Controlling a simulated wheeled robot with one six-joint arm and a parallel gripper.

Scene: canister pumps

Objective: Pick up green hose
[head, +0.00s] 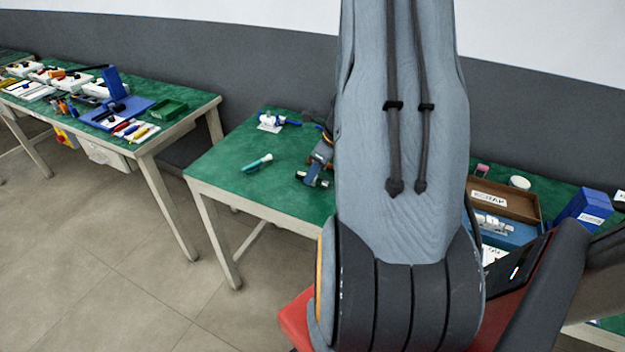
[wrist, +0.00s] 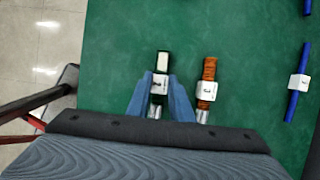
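In the wrist view, my gripper (wrist: 160,80) has its two blue fingers on either side of a short, tagged hose piece (wrist: 163,60). This piece has a pale, shiny face with dark edges, a white tag and a metal end; I cannot tell clearly that it is green. A gap shows between the fingertips, and they partly cover the tag's sides. I cannot tell whether they touch it. In the head view, my gripper (head: 316,172) is low over the green tabletop (head: 225,160), partly hidden by my arm.
An orange-brown hose (wrist: 208,70) with a white tag lies close to the right of my fingers. A blue hose (wrist: 303,60) lies farther right. A teal-and-white piece (head: 257,163) lies on the table. A brown box (head: 500,200) and a blue bin (head: 583,211) stand at right.

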